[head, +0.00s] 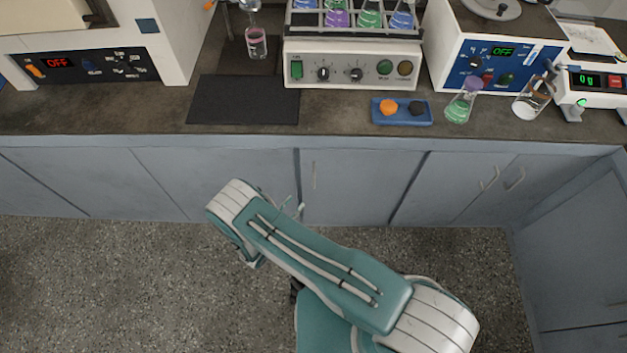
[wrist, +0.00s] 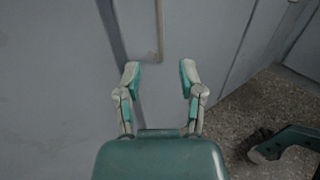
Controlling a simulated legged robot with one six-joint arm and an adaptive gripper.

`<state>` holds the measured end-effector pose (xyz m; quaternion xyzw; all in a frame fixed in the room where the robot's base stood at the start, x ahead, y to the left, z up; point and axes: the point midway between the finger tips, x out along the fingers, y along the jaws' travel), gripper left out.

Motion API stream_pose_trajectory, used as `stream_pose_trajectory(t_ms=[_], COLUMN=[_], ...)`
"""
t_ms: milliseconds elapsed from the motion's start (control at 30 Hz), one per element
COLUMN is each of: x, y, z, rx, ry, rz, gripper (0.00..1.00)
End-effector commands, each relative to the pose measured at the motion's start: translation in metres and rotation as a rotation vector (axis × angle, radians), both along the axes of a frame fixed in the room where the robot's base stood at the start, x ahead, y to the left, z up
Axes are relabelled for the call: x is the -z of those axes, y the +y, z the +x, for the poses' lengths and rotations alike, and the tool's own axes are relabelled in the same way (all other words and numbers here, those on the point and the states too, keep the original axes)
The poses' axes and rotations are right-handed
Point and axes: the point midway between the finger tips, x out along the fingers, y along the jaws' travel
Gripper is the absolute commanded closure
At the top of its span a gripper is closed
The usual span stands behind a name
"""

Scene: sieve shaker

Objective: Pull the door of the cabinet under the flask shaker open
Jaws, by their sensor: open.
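The flask shaker (head: 352,66) stands on the bench with several flasks of coloured liquid on top. Below it is a grey cabinet door (head: 360,185) with a thin vertical handle (head: 314,176) near its left edge; the door looks shut. In the wrist view the handle (wrist: 160,30) runs down from the top edge, ahead of my gripper (wrist: 160,72). The gripper is open and empty, and the handle's lower end lies between the lines of the two fingertips, seemingly apart from them. In the head view my arm hides most of the gripper; small finger parts show near the door's left edge.
More cabinet doors with handles (head: 489,179) lie to the right, and a side cabinet (head: 580,240) closes off the right. The speckled floor (head: 120,285) is clear. A blue tray (head: 402,118) and a green flask (head: 462,103) stand near the bench edge.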

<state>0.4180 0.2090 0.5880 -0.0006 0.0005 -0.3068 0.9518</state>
Motion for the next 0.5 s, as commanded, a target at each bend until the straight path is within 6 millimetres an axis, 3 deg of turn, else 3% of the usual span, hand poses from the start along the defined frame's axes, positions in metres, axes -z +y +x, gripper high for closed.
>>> stream_pose_trajectory(t_ms=[167, 500], x=[0.001, 0.0], y=[-0.009, -0.045], z=[0.011, 0.062], rx=[0.001, 0.004], ry=[0.0, -0.001], rz=[-0.001, 0.0], gripper=[0.5, 0.5])
